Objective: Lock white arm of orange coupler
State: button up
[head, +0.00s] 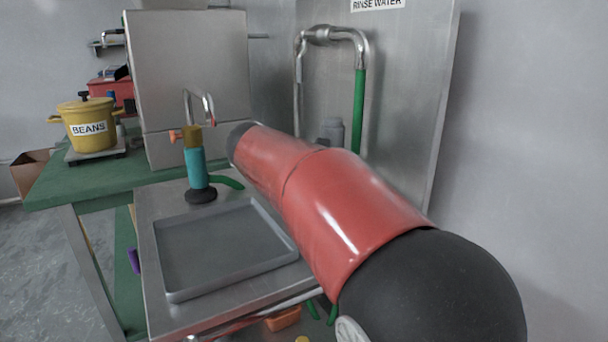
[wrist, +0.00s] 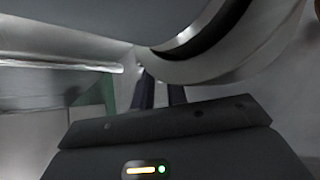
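A small orange part (head: 175,135) also shows beside the bent metal pipe at the grey box. My gripper is hidden behind my red arm in the head view. In the wrist view my gripper (wrist: 161,94) has two dark fingers apart with nothing seen between them. They lie just below a large curved grey metal surface (wrist: 220,62), very close to the camera.
A grey tray (head: 222,250) lies on the metal counter, with a teal cylinder (head: 196,168) on a black base behind it. A green-sleeved pipe (head: 359,110) runs down the metal wall panel behind my arm.

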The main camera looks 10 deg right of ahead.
jog(key=o, duration=0.4)
jog(key=shift+c, duration=0.2)
jog(key=shift+s+a+r, duration=0.15)
jog(key=shift+v, duration=1.25)
jog(key=s+a, duration=0.2)
jog(key=s, duration=0.1)
jog(key=s+a, duration=0.3)
jog(key=s+a+b, duration=0.1)
jog(key=s+a, duration=0.1)
jog(key=s, duration=0.1)
jog(key=shift+a, duration=0.35)
